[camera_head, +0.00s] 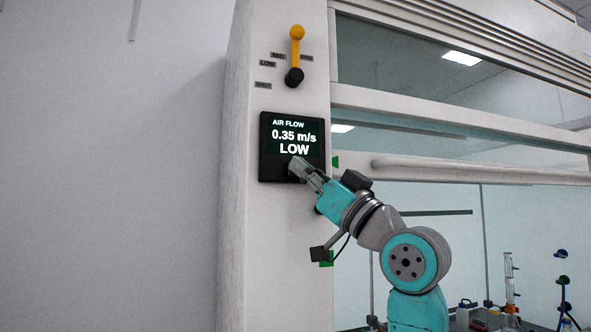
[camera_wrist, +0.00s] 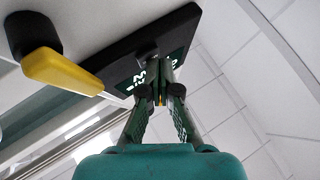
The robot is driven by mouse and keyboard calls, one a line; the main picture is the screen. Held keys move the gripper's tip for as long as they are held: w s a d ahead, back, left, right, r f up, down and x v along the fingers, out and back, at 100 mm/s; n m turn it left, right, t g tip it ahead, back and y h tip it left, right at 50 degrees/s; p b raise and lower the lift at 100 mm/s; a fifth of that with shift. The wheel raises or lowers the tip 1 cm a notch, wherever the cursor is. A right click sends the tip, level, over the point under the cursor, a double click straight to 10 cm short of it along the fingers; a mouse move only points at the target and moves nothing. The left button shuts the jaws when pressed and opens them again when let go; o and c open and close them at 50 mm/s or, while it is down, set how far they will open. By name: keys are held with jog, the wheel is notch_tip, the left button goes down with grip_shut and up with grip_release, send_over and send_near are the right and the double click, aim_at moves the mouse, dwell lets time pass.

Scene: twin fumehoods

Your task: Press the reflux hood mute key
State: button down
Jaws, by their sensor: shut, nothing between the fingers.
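A black airflow panel (camera_head: 267,172) is on the pale front post of the fume hood and reads "AIR FLOW 0.35 m/s LOW". My gripper (camera_head: 297,164) is shut and empty, with its tips at the panel's lower middle, just below the word LOW. In the wrist view the panel (camera_wrist: 185,22) lies past my gripper (camera_wrist: 162,66), whose tips overlap its face. I cannot tell whether the tips touch it. No mute key can be made out; my fingers cover that lower part of the panel.
A yellow-handled lever (camera_head: 297,33) sits above the panel beside small labels, and shows close by in the wrist view (camera_wrist: 62,72). The sash handle (camera_head: 470,172) runs to the right. Glassware (camera_head: 509,280) stands inside the hood. The wall (camera_head: 110,170) at left is clear.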

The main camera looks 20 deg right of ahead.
dwell(0.5)
jog(key=shift+s, duration=0.7)
jog(key=shift+s, duration=0.1)
jog(key=shift+s, duration=2.4)
jog(key=shift+f, duration=0.15)
